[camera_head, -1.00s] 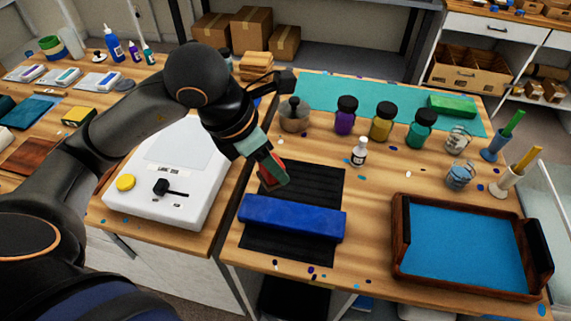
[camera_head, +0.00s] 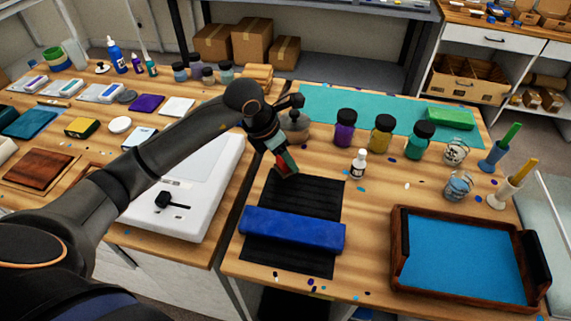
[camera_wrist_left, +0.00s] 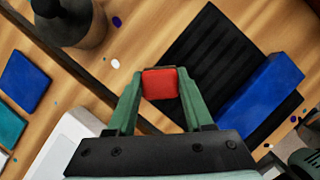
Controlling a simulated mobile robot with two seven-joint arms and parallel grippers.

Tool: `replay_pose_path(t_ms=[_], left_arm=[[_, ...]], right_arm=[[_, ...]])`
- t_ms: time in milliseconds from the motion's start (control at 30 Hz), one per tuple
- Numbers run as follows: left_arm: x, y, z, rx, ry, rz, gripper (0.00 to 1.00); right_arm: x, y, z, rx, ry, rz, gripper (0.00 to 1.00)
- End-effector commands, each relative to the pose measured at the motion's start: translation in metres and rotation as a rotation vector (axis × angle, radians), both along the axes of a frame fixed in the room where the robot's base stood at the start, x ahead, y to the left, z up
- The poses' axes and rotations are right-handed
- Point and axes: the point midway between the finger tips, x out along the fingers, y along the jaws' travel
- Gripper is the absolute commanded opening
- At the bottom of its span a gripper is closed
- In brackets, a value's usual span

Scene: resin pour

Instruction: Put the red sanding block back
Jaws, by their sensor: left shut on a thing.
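My left gripper (camera_head: 285,164) is shut on the red sanding block (camera_wrist_left: 160,83). In the left wrist view the block sits between the two green fingertips. In the head view it is a small dark red patch, partly hidden by the fingers, at the far left corner of the black ribbed mat (camera_head: 316,192). I cannot tell whether it touches the mat. A long blue block (camera_head: 292,229) lies across the near part of the mat; it also shows in the left wrist view (camera_wrist_left: 262,93). My right gripper does not show.
A grey lidded pot (camera_head: 294,126) stands just behind the gripper. A small white bottle (camera_head: 358,164) and dark-capped jars (camera_head: 381,135) stand right of it. A wooden tray with a blue surface (camera_head: 465,255) is at front right. A white scale (camera_head: 205,205) is at left.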

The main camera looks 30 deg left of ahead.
Motion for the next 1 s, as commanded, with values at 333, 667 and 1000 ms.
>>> replay_pose_path(t_ms=[333,667,1000], left_arm=[[-0.001,0.000,-0.029,0.000,0.000,-0.001,0.00],[-0.001,0.000,-0.031,0.001,0.001,0.000,0.64],[-0.001,0.000,-0.031,0.001,0.001,0.000,0.82]], right_arm=[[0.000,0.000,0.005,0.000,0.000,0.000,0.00],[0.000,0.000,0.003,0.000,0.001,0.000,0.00],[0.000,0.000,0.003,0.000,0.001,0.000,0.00]])
